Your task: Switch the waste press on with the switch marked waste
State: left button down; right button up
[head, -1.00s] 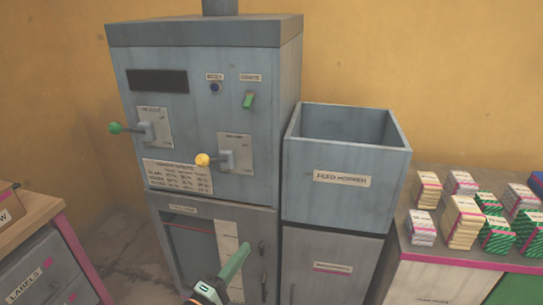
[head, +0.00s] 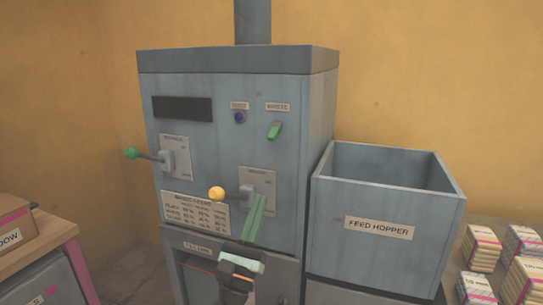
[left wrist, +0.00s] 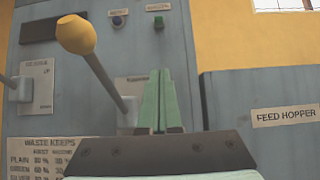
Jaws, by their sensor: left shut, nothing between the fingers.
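The waste press (head: 225,135) is a grey-blue cabinet against the yellow wall. The green switch (head: 274,131) sits at its upper right under a label reading waste; in the left wrist view the green switch (left wrist: 159,23) is near the top, above my fingers. My left gripper (head: 258,205) is shut and empty, its green fingers pointing up in front of the panel, below the switch and apart from it. In the left wrist view the fingers (left wrist: 155,95) stand together. The yellow-knobbed lever (head: 217,193) is just left of the fingers. My right gripper is not in view.
A green-knobbed lever (head: 131,153) sticks out at the left of the panel. A blue button (head: 240,117) is left of the switch. The open feed hopper (head: 372,215) stands right of the press. Stacked bundles (head: 482,248) lie far right.

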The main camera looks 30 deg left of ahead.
aim_at(276, 150)
pick_arm(q)
jog(key=p+x, duration=0.3)
jog(key=x, duration=0.7)
jog(key=shift+w+r, duration=0.1)
jog(key=shift+r, duration=0.15)
jog(key=shift+s+d+r+p, duration=0.1)
jog(key=shift+s+r+p, duration=0.2)
jog(key=shift+r+p, duration=0.25)
jog(key=shift+s+d+r+p, duration=0.1)
jog(key=shift+s+r+p, duration=0.2)
jog(key=shift+r+p, duration=0.25)
jog(key=shift+s+r, duration=0.2)
jog(key=shift+r, duration=0.05)
jog(key=shift+s+r+p, duration=0.1)
jog(key=shift+r+p, duration=0.1)
jog(key=shift+p, duration=0.1)
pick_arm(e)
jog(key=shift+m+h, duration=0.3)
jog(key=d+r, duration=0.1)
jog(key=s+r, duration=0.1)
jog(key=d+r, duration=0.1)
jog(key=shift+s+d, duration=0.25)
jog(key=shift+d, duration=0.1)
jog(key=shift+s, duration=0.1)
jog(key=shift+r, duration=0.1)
